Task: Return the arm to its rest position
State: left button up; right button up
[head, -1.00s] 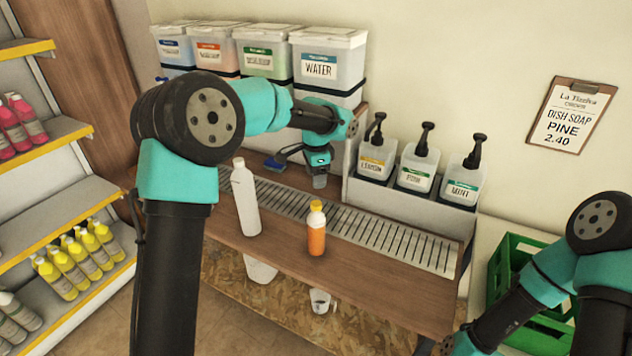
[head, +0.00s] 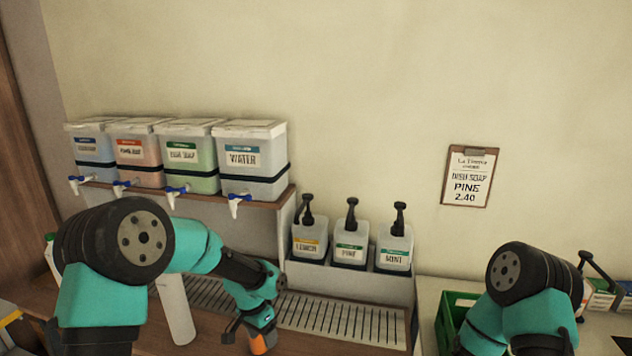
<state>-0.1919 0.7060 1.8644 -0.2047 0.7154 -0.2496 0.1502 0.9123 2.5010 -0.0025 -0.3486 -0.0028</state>
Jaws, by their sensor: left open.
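My left arm comes in from the left, and its open gripper (head: 243,331) points down over the counter near the lower edge of the head view. An orange bottle (head: 263,344) shows just beside and below it; the gripper hides its top, and I cannot tell whether they touch. A tall white bottle (head: 176,310) stands to the left, partly behind my left arm. My right arm shows at the lower right, bent, with its gripper out of the picture.
Several dispensers with taps, one labelled WATER (head: 252,158), stand on a wall shelf. Pump bottles, LEMON (head: 309,243), PINE (head: 349,249) and MINT (head: 394,253), sit in a rack behind the slotted drain tray (head: 340,318). A green crate (head: 447,322) is right; a price clipboard (head: 470,178) hangs above.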

pick_arm(q)
jog(key=s+a+f+n+t, duration=0.1)
jog(key=s+a+f+n, duration=0.2)
jog(key=s+f, duration=0.7)
jog(key=s+a+f+n+t+h, duration=0.1)
jog(key=s+a+f+n, duration=0.3)
jog(key=s+f, duration=0.6)
jog(key=s+n, duration=0.2)
jog(key=s, duration=0.1)
jog(key=shift+h, duration=0.3)
jog(key=shift+s, duration=0.1)
